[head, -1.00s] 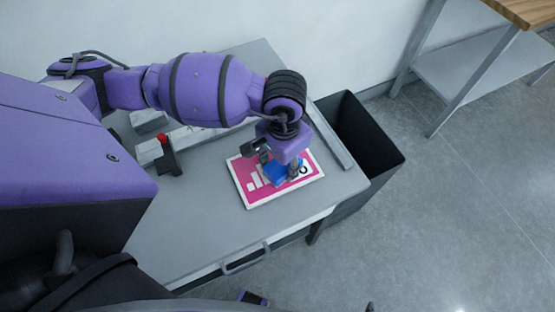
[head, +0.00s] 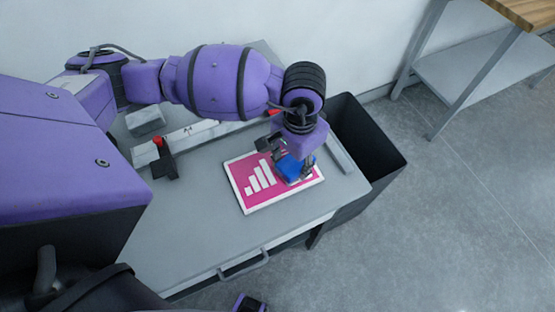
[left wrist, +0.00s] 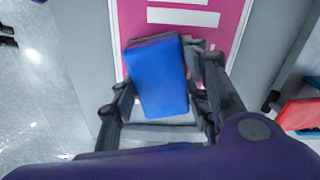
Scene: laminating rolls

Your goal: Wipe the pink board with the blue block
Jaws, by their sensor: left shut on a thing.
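The pink board (head: 251,194) lies flat on the grey table, with a white border and white bar shapes. The blue block (head: 290,168) is at the right part of the board. My left gripper (head: 287,160) comes from above and is shut on the block. In the left wrist view the blue block (left wrist: 158,77) sits tilted between the two fingers, over the board (left wrist: 238,14) near its border. I cannot tell for certain whether the block touches the board.
A black bin (head: 372,135) stands at the table's right end. A dark tool with a red knob (head: 161,155) and grey blocks (head: 145,121) lie left of the board. The grey table front (head: 190,235) is clear. A wooden-topped bench (head: 520,10) stands farther right.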

